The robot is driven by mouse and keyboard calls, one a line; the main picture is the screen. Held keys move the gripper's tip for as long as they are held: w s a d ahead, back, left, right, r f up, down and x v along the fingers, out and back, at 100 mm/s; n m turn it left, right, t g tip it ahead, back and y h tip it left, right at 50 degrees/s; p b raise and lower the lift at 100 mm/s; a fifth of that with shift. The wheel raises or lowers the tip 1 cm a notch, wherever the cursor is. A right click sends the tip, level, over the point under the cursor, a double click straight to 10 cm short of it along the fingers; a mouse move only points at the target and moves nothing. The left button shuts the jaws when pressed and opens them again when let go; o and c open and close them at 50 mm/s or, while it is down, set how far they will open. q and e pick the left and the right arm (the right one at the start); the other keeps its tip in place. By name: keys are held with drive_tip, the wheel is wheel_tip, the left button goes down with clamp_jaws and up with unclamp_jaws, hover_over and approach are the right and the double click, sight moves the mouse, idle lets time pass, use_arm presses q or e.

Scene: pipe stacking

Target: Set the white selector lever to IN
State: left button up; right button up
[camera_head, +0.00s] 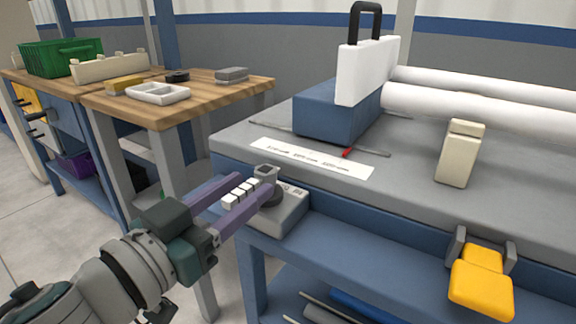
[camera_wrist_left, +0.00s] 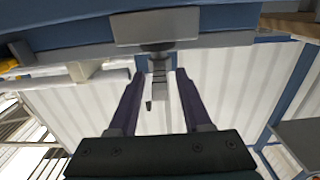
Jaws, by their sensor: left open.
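A grey selector box (camera_head: 287,212) with a dark round hub and small markings sits at the near left corner of the grey workbench. A white ribbed piece (camera_head: 237,194), apparently the selector lever, extends from it toward my arm. My left gripper (camera_head: 251,190) is open, with one purple finger on each side of the white piece. In the left wrist view the ribbed piece (camera_wrist_left: 160,72) shows between the open fingers (camera_wrist_left: 158,78), below the grey box (camera_wrist_left: 156,26). I cannot tell whether either finger touches it. The markings are too small to read. My right gripper is not in view.
Behind the box lie a printed white strip (camera_head: 312,158) and a red pointer (camera_head: 347,152). A blue block (camera_head: 325,113), white pipes (camera_head: 450,101), a cream block (camera_head: 460,153) and a yellow piece (camera_head: 482,287) are farther right. A wooden table (camera_head: 205,97) stands left.

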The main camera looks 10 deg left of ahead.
use_arm(q)
clamp_jaws()
idle(1.3)
